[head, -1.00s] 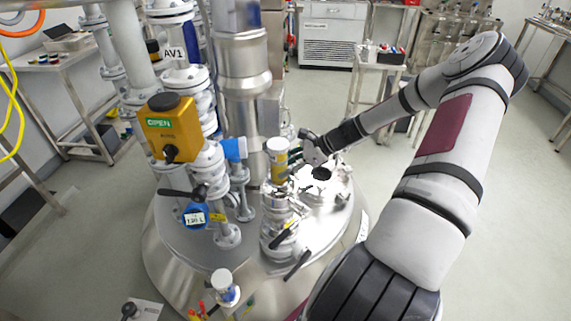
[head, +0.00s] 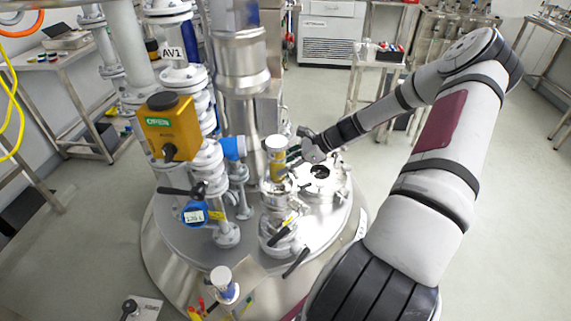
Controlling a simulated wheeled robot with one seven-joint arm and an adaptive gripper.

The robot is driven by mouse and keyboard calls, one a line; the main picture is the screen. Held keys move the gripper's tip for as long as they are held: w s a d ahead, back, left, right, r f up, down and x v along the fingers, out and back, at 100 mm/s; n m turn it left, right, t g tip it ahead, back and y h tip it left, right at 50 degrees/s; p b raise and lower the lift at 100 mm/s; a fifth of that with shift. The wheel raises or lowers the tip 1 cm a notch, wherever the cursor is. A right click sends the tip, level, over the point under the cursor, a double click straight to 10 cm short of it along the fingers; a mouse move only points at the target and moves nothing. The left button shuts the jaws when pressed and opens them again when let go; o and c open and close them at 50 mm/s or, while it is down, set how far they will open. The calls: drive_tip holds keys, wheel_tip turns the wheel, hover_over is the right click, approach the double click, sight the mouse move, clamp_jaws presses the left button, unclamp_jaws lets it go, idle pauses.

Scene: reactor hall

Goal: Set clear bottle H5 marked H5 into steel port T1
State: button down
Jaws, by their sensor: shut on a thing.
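A bottle (head: 277,160) with a white cap and a yellow label band stands upright above the steel vessel lid, in the middle of the head view. Its marking is too small to read. My gripper (head: 289,157) reaches it from the right and is shut on it; the fingers are partly hidden. A steel port (head: 276,222) with clamp fittings rises from the lid just below the bottle. I cannot read a T1 mark there, nor tell whether the bottle's lower end touches the port.
A second white-capped bottle (head: 224,284) with a blue band stands at the front. A yellow valve actuator (head: 172,127) and pipes crowd the left. A thick steel column (head: 243,75) rises behind the bottle. A round hatch (head: 320,172) lies right of it.

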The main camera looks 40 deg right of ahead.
drive_tip(key=shift+f+b, duration=0.3)
drive_tip(key=shift+f, duration=2.15)
idle(2.1)
drive_tip(key=c, duration=0.7)
unclamp_jaws()
drive_tip(key=shift+c, duration=0.2)
drive_tip(key=v, duration=1.2)
